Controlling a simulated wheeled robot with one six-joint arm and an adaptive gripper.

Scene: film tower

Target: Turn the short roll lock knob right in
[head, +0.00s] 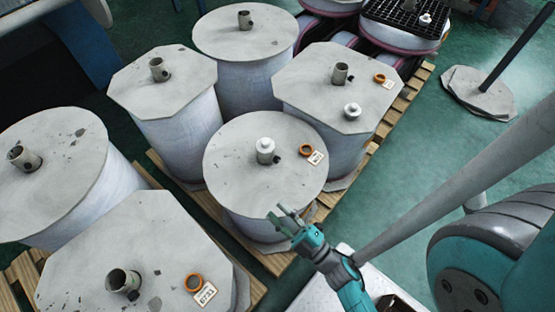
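The film rolls are white cylinders with grey top plates. The round-topped roll (240,185) nearest my gripper seems to stand lower than the octagonal-topped roll (310,80) behind it, though I cannot be sure of heights. A white-capped core plug (265,145) stands upright in its middle. A small dark knob (277,151) sits at the plug's right side; how far in it is cannot be told. My gripper (283,212) is over the front right edge of this roll, apart from the knob. Its fingers are spread and hold nothing visible.
An orange ring (304,150) and a label card (315,158) lie right of the plug. Other rolls with upright tubes crowd the wooden pallet (385,125). A loose white plug (352,110) stands on the octagonal plate.

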